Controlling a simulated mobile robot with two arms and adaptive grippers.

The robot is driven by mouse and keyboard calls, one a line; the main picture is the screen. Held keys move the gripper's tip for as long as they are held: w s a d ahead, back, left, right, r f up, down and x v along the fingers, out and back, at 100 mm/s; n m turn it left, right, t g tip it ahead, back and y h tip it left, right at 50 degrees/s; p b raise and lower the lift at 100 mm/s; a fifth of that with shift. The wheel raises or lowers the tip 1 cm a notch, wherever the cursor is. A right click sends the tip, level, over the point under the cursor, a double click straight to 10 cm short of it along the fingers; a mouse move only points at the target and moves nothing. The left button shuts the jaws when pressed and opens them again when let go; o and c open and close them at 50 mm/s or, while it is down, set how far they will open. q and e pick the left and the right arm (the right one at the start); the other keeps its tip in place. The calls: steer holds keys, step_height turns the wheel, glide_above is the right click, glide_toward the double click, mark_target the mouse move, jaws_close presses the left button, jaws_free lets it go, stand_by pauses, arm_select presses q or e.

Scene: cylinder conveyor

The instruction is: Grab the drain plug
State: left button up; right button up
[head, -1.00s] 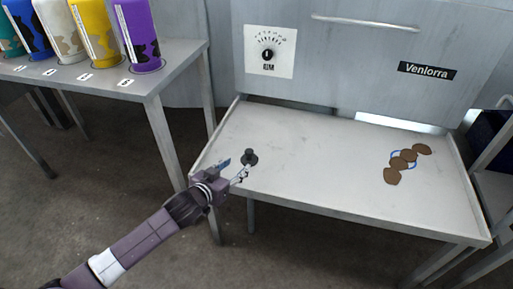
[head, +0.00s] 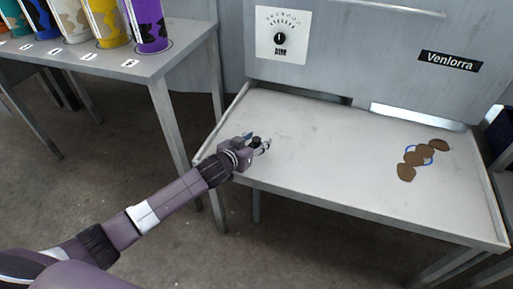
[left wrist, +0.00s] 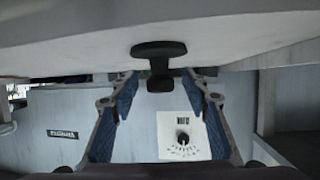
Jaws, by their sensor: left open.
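The drain plug, a small dark knobbed piece, stands on the white tray table near its left end. In the head view only its dark top (head: 257,141) shows between the fingers of my left gripper (head: 257,144). In the left wrist view the plug (left wrist: 158,50) appears upside down, between and just beyond the two blue-padded fingers of the left gripper (left wrist: 160,92). The fingers are apart, with a gap visible on each side of the plug's knob. My right gripper is not in view.
The tray table (head: 330,150) has raised edges and a grey back panel with a dial (head: 281,38). Brown oval pieces with a blue ring (head: 411,158) lie at its right. A side table (head: 168,62) with several coloured cylinders stands at left. The tray's middle is clear.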

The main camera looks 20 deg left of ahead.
arm_select(q)
steer(key=shift+c, duration=0.2)
jaws_close()
steer(key=shift+w+r, duration=0.1)
